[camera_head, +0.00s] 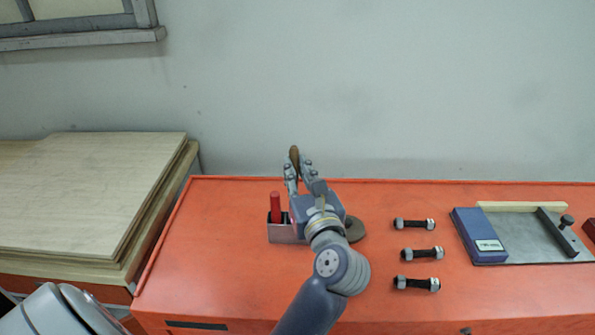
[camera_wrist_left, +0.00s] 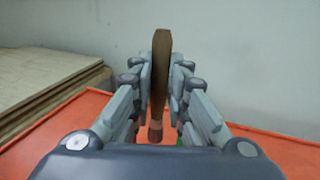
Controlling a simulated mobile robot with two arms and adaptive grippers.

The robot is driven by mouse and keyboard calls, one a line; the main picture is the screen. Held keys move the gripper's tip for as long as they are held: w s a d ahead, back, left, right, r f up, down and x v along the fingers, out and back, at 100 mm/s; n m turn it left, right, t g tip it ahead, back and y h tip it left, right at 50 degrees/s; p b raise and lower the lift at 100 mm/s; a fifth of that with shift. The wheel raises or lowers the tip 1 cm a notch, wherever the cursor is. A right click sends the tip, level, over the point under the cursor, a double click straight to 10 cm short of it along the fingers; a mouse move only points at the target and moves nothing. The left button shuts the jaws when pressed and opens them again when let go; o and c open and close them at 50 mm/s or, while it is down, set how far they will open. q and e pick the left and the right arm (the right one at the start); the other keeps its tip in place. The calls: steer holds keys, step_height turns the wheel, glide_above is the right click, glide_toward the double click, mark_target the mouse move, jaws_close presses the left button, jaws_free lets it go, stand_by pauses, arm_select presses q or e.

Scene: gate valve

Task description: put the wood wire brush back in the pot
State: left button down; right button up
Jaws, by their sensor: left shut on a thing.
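The wood wire brush (camera_head: 294,154) is brown and upright between the fingers of my left gripper (camera_head: 301,176). The left gripper is shut on it, above the orange bench near its back left part. In the left wrist view the brush (camera_wrist_left: 162,70) stands nearly vertical between both fingers (camera_wrist_left: 162,88), its lower end partly hidden by my gripper body. The pot (camera_head: 284,234) is a grey metal box on the bench, partly hidden behind my left gripper and wrist. A red handle (camera_head: 275,207) sticks up from it. My right gripper is not seen.
A round brownish object (camera_head: 354,229) lies right of my wrist. Bolts (camera_head: 415,224) lie in a column farther right. A blue block (camera_head: 479,236) rests on a grey plate (camera_head: 530,243) at the right. Wooden boards (camera_head: 90,190) are stacked at the left. The bench's front left is clear.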

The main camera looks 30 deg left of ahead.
arm_select(q)
steer(key=shift+w+a+f+b, duration=0.1)
steer(key=shift+f+b, duration=2.2)
steer(key=shift+f, duration=0.5)
steer(key=shift+w+a+f+b, duration=0.1)
steer(key=shift+f+b, duration=2.2)
steer(key=shift+f, duration=0.45)
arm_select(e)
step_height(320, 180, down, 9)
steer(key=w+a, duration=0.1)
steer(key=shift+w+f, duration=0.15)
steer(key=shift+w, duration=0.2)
arm_select(q)
steer(key=shift+s+d, duration=0.1)
steer(key=c, duration=1.5)
jaws_free()
steer(key=shift+o, duration=0.2)
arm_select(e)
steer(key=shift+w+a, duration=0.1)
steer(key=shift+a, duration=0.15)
